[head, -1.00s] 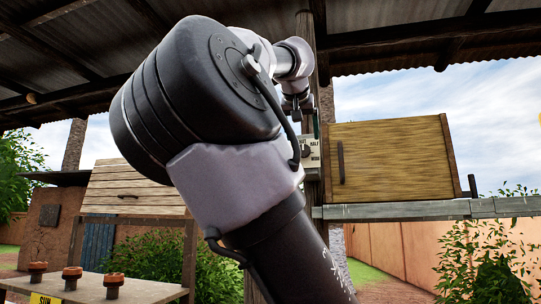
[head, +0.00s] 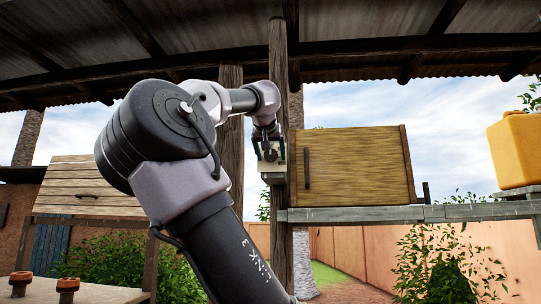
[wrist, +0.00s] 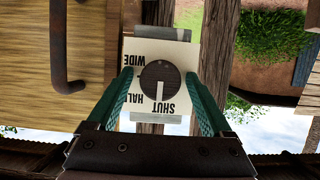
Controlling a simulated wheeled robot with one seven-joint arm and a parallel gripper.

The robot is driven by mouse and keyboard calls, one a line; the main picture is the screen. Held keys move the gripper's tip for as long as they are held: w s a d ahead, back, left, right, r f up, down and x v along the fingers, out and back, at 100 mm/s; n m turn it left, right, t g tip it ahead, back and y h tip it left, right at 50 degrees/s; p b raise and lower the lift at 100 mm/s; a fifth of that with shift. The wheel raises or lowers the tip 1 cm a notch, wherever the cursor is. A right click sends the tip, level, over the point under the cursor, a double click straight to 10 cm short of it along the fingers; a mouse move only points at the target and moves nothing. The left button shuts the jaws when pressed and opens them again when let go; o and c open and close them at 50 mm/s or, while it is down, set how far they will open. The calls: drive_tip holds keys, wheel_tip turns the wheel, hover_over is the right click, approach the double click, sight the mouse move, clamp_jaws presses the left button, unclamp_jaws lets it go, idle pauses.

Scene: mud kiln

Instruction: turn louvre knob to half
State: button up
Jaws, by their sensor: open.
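The louvre knob (wrist: 161,82) is a round dark dial on a pale plate (wrist: 182,47), fixed to a wooden post. The wrist view shows the plate upside down. Its lettering reads WIDE, SHUT and a partly covered HAL. The knob's white pointer line points down in that view, towards the SHUT lettering. My gripper (wrist: 159,74) is open, its green fingers on either side of the knob. I cannot tell whether they touch it. In the head view my gripper (head: 268,136) is at the pale plate on the post.
A wooden door panel (head: 362,165) with a dark handle (head: 307,168) is right of the post, above a grey metal ledge (head: 400,213). A yellow container (head: 515,150) stands at far right. A slatted wooden panel (head: 90,187) is at left.

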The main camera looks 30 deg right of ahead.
drive_tip(key=shift+w, duration=0.1)
drive_tip(key=c, duration=1.3)
drive_tip(key=m+t+y, duration=0.1)
drive_tip(key=m, duration=0.2)
drive_tip(key=shift+f+t+y, duration=0.1)
drive_tip(key=shift+t+y, duration=0.2)
drive_tip(key=shift+y, duration=0.1)
drive_tip(key=shift+d+m+t+y, duration=0.15)
drive_tip(key=shift+m+t+y, duration=0.4)
drive_tip(key=shift+m, duration=0.95)
